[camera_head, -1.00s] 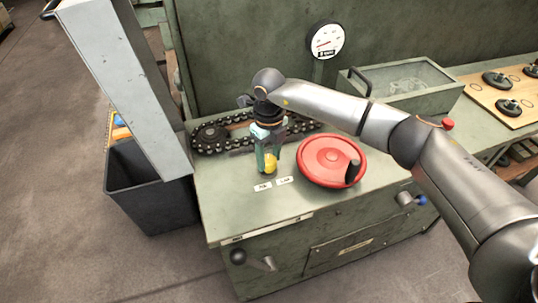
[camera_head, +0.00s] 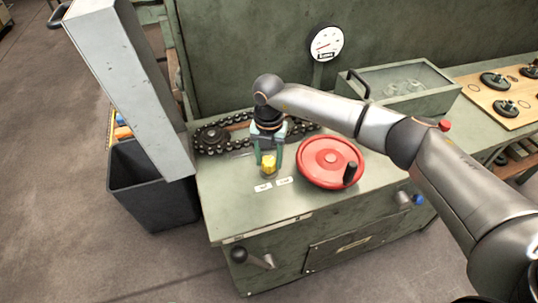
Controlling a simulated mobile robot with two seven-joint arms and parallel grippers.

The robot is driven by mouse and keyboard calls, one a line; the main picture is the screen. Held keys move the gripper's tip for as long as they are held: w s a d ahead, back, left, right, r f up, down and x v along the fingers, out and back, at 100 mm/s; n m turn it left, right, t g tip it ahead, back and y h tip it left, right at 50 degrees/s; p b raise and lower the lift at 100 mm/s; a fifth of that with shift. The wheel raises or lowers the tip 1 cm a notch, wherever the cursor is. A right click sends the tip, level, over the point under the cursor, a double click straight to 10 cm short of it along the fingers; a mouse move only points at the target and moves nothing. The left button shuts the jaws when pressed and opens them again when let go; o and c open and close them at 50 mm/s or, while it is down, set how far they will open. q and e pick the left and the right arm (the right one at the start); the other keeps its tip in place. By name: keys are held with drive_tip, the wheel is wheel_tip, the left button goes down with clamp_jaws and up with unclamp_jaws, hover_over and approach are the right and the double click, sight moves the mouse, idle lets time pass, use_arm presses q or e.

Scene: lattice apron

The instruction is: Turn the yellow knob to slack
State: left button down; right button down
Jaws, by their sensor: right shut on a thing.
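The yellow knob (camera_head: 268,166) stands on the green bench top (camera_head: 230,205), left of the red handwheel. Two small white labels (camera_head: 263,188) lie just in front of it; their lettering is too small to read. My right gripper (camera_head: 268,168) reaches down from above with a finger on each side of the knob and is shut on it. The gripper hides the knob's back and top in part. My left gripper is not in view.
A red handwheel (camera_head: 322,156) with a black handle sits close to the right. A chain on sprockets (camera_head: 212,138) runs behind. A gauge (camera_head: 326,43) stands at the back. A glass-lidded box (camera_head: 405,85) is at right, a dark bin (camera_head: 150,185) at left.

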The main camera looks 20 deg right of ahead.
sight(269, 160)
drive_tip(key=m+p, duration=0.1)
drive_tip(key=m, duration=0.3)
drive_tip(key=shift+m+p, duration=0.3)
drive_tip(key=shift+m, duration=0.1)
idle(0.4)
drive_tip(key=shift+c, duration=1.4)
unclamp_jaws()
wheel_tip(269, 160, up, 13)
drive_tip(key=shift+f+b, duration=0.2)
drive_tip(key=shift+b, duration=0.25)
